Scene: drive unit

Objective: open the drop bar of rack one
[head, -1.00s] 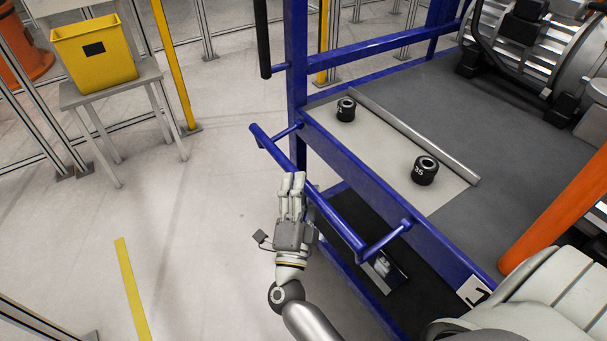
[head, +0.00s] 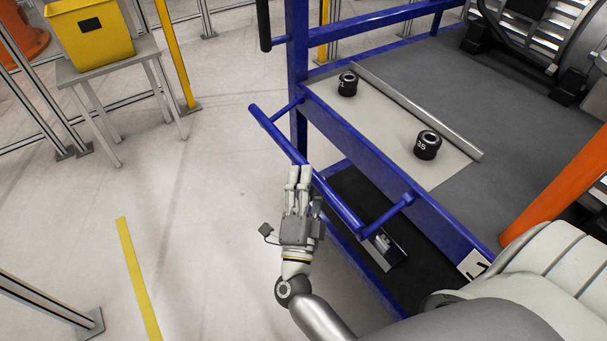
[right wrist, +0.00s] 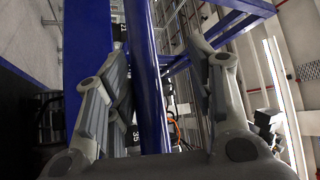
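The rack (head: 355,145) is a blue frame with a grey top, and a white label plate (head: 474,264) is on its near corner. The drop bar (head: 342,203) is a blue tube standing out from the rack's side on two short arms. My right gripper (head: 300,172) is at the middle of the bar. In the right wrist view the bar (right wrist: 146,80) runs between the spread fingers. The left finger is close beside it, and a gap shows to the right finger. Whether either finger touches it I cannot tell. My left gripper is not in view.
Two black cylindrical parts (head: 427,145) stand on the rack's light mat. A dark lower shelf (head: 345,190) lies under the bar. A yellow bin (head: 92,35) sits on a grey stand (head: 130,62) at upper left. The floor left of the bar is clear.

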